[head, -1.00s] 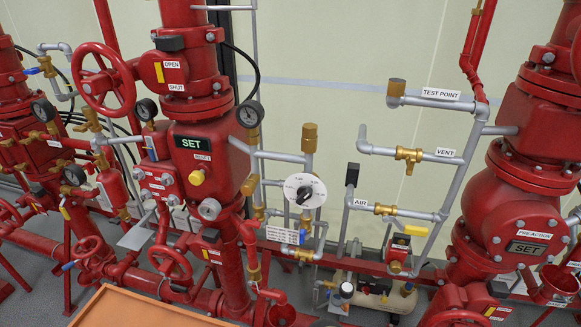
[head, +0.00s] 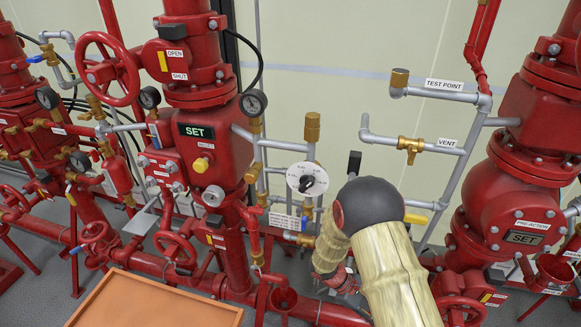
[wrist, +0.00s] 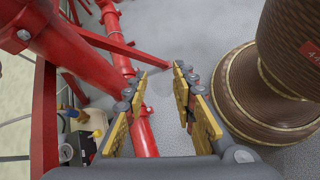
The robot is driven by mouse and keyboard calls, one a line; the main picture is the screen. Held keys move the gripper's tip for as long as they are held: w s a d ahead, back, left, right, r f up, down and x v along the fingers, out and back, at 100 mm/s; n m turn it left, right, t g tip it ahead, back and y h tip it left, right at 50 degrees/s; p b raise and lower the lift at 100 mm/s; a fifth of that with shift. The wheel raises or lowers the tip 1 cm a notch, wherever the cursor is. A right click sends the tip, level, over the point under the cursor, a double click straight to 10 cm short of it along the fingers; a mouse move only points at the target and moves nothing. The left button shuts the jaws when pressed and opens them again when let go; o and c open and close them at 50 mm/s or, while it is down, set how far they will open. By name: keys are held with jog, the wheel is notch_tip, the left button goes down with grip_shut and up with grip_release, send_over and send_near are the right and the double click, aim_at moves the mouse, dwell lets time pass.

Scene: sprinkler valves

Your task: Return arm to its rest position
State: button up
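My arm (head: 385,265) is raised in the head view, in front of the pipes right of the dial. Its dark rounded elbow and pale ribbed sleeves show there. My gripper cannot be made out in the head view. In the wrist view my gripper (wrist: 158,82) is open, its two yellow-padded fingers apart. Nothing is held between them. Grey floor (wrist: 163,115) and a red pipe (wrist: 143,132) show beyond the fingers.
The red valve assembly (head: 207,150) marked SET stands left of my arm, with a white dial (head: 307,180) near the elbow. A pre-action valve (head: 505,205) stands at right. In the wrist view a red pipe (wrist: 75,55) runs close at left.

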jog(key=s+a+r+m+t+y+p, duration=0.1)
jog(key=s+a+r+m+y, duration=0.2)
jog(key=r, duration=0.6)
jog(key=s+a+r+m+t+y, duration=0.2)
jog(key=s+a+r+m+y, duration=0.15)
jog(key=r, duration=0.55)
jog(key=s+a+r+m+t+y+p, duration=0.1)
jog(key=s+a+r+m+y, duration=0.2)
jog(key=r, duration=0.6)
jog(key=s+r+t+p, duration=0.1)
jog(key=s+r+t, duration=0.15)
jog(key=r, duration=0.55)
jog(key=s+r+t+p, duration=0.1)
jog(key=s+r+t, duration=0.15)
jog(key=r, duration=0.55)
notch_tip(320, 180, down, 8)
jog(key=b, duration=0.7)
jog(key=shift+w+m+t+b, duration=0.15)
jog(key=shift+m+t+b, duration=0.2)
jog(key=shift+m, duration=0.1)
